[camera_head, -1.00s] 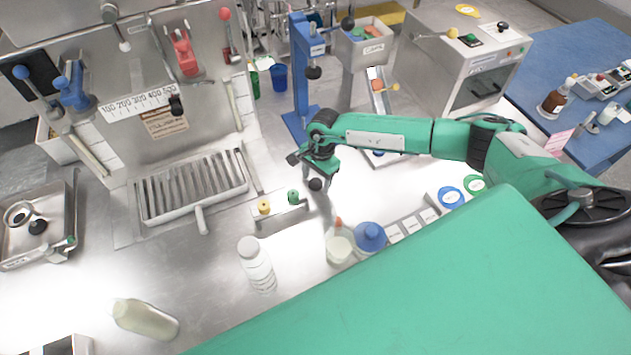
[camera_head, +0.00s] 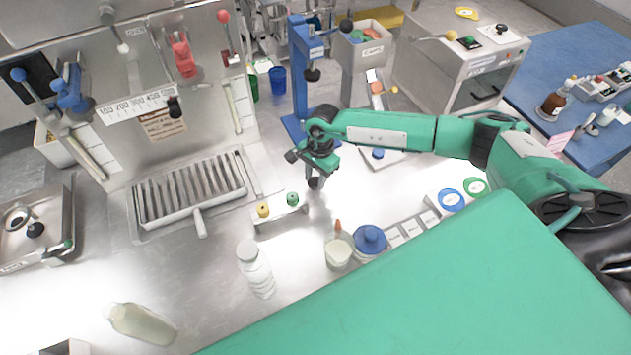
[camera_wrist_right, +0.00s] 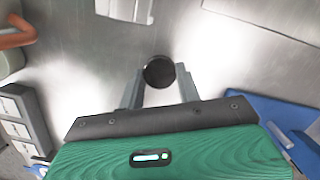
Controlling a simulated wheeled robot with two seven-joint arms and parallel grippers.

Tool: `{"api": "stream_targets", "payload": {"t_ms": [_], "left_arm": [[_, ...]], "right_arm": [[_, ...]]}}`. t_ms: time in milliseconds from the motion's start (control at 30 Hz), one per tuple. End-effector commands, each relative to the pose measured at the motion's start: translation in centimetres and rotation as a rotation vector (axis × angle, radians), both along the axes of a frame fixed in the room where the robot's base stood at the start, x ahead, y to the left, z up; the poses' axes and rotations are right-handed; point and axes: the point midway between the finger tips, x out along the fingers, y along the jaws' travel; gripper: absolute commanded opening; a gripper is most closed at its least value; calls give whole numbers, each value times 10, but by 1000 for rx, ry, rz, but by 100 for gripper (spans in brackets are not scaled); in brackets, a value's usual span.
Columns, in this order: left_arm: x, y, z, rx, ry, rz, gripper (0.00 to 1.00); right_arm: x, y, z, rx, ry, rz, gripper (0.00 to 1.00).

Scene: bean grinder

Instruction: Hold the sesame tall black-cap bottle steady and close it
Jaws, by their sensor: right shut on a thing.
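The cap also shows as a dark knob below the gripper in the head view (camera_head: 315,183). I cannot tell whether a bottle is under the cap. No sesame label is readable. A clear bottle with a white top (camera_head: 255,270) stands at centre front, and a pale bottle (camera_head: 141,323) is tilted or lying at the front left. My left gripper is not in view.
A small block with yellow and green knobs (camera_head: 279,211) stands left of the gripper. A cup of pale stuff (camera_head: 338,250) and a blue-lidded jar (camera_head: 369,241) stand in front. A blue stand (camera_head: 300,80) rises behind. A large green part of mine covers the front right.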

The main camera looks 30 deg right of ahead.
Motion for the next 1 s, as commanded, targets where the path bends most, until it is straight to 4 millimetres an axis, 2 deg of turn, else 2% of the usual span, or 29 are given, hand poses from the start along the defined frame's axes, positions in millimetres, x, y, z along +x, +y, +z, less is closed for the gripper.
{"api": "stream_targets", "payload": {"t_ms": [167, 400, 600, 800, 1000], "left_arm": [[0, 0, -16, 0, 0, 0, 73], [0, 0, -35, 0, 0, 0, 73], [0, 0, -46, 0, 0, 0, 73], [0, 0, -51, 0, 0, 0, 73], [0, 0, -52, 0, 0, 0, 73]], "right_arm": [[0, -1, 38, -1, -5, 2, 14], [1, 0, 104, 1, -5, 1, 14], [0, 0, 147, 0, -3, 1, 14], [0, 0, 172, -1, -1, 1, 14], [-1, 0, 180, -1, 2, 0, 14]]}}
